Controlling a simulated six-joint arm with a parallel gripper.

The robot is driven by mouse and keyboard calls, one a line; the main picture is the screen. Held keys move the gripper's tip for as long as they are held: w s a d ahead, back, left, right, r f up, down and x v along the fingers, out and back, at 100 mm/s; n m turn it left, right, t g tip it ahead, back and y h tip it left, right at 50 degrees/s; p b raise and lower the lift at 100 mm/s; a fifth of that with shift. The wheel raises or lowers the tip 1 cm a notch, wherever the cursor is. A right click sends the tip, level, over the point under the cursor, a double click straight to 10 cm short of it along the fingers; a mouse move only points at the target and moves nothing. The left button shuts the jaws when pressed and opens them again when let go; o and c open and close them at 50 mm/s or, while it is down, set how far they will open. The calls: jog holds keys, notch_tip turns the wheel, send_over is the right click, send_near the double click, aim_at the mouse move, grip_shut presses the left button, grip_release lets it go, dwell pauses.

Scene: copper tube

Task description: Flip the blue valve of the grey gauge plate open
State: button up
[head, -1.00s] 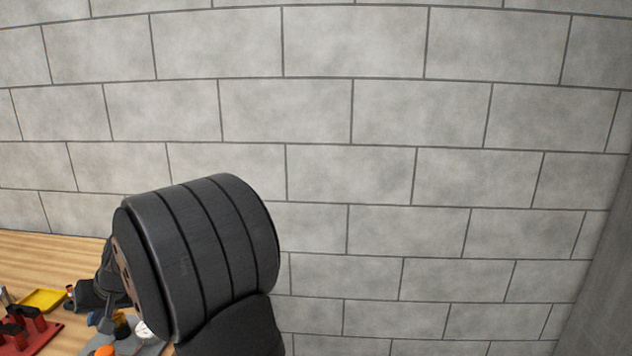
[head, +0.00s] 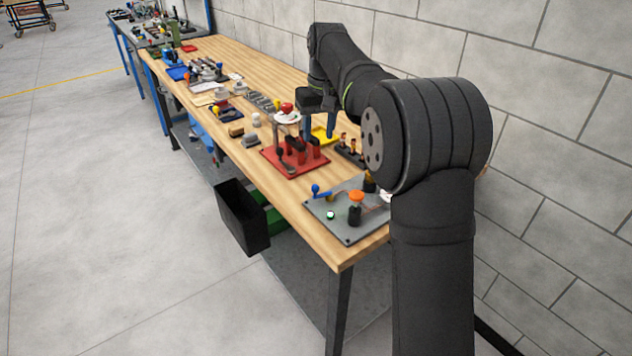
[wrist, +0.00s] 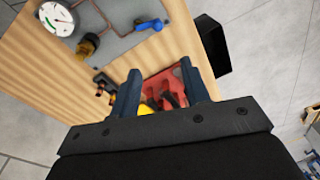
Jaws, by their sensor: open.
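The grey gauge plate (head: 332,228) lies on the near end of the wooden bench. Its blue valve (head: 318,191) is at the plate's left edge, with a lever pointing right. In the wrist view the plate (wrist: 122,44) is at the top, with the blue valve (wrist: 149,24) at its right edge and a white round gauge (wrist: 57,18) at its left. My gripper (head: 320,128) is open and empty, beyond the plate near the red plate, pointing down. In the wrist view the open fingers (wrist: 160,88) are apart from the blue valve. My arm partly hides the gauge.
A red plate (head: 277,160) with dark fixtures and a yellow tray (head: 326,134) are near my gripper. An orange knob (head: 356,196) stands on the grey plate. A black bin (head: 240,215) hangs at the bench's left side. A block wall (head: 560,130) is at right.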

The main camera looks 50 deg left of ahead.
aim_at(315, 185)
jog(key=shift+h, duration=0.4)
jog(key=f, duration=1.6)
jog(key=shift+s+a, duration=0.2)
jog(key=shift+s, duration=0.2)
jog(key=shift+c, duration=0.4)
grip_shut()
jog(key=shift+d+n, duration=0.3)
jog(key=shift+n, duration=0.55)
jog(key=shift+d+n, duration=0.3)
jog(key=shift+n, duration=0.55)
jog(key=shift+o, duration=0.4)
grip_release()
